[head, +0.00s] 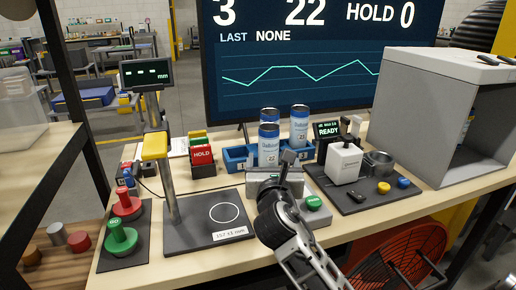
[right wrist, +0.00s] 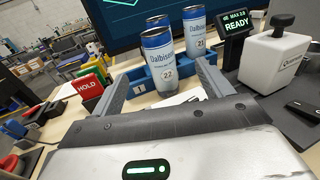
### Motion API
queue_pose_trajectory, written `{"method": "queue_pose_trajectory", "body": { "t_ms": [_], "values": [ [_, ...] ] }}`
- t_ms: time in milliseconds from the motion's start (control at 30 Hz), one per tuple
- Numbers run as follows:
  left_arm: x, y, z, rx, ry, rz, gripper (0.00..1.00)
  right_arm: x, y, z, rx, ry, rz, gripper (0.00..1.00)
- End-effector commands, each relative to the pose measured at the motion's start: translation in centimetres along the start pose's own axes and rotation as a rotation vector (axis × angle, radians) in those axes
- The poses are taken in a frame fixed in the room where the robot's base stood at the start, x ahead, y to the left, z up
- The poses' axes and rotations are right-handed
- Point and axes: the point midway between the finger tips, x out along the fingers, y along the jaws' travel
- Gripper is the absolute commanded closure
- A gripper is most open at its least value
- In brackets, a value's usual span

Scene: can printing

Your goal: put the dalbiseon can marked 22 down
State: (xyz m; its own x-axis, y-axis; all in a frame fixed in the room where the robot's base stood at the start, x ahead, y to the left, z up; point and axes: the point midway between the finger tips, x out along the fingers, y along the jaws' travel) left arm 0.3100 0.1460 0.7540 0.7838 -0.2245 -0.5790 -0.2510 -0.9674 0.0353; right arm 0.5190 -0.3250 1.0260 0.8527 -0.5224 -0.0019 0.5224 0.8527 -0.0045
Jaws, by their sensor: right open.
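The white-and-blue dalbiseon can marked 22 (head: 268,147) stands upright at the front of the can group. In the right wrist view the same can (right wrist: 161,65) stands beyond and between the spread fingers, with a visible gap on each side. My right gripper (head: 270,172) is open, just in front of this can; its fingers also show in the right wrist view (right wrist: 166,82). The can's base is partly hidden in the head view. I cannot tell whether it sits in the blue rack (head: 235,158) or just before it. My left gripper is not in view.
Another can (head: 299,125) stands behind to the right; a third (head: 269,115) is partly hidden. A red HOLD block (head: 202,155) stands left, a white stamping device (head: 343,160) right. A gauge plate with a circle (head: 205,235) lies front left. A grey box (head: 420,110) stands far right.

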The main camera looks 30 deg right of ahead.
Motion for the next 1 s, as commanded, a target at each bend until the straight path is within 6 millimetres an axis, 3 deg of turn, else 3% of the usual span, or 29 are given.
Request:
{"method": "queue_pose_trajectory", "body": {
  "t_ms": [400,733,1000],
  "values": [
    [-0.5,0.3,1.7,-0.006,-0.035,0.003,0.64,8.3,0.0,0.1,0.003,0.0,-0.001,0.22],
    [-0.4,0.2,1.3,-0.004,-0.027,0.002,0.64,11.1,0.2,0.1,0.004,0.001,0.0,0.22],
    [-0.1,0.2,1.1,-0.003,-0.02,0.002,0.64,14.8,0.7,0.1,0.004,0.001,-0.001,0.22]
  ]
}}
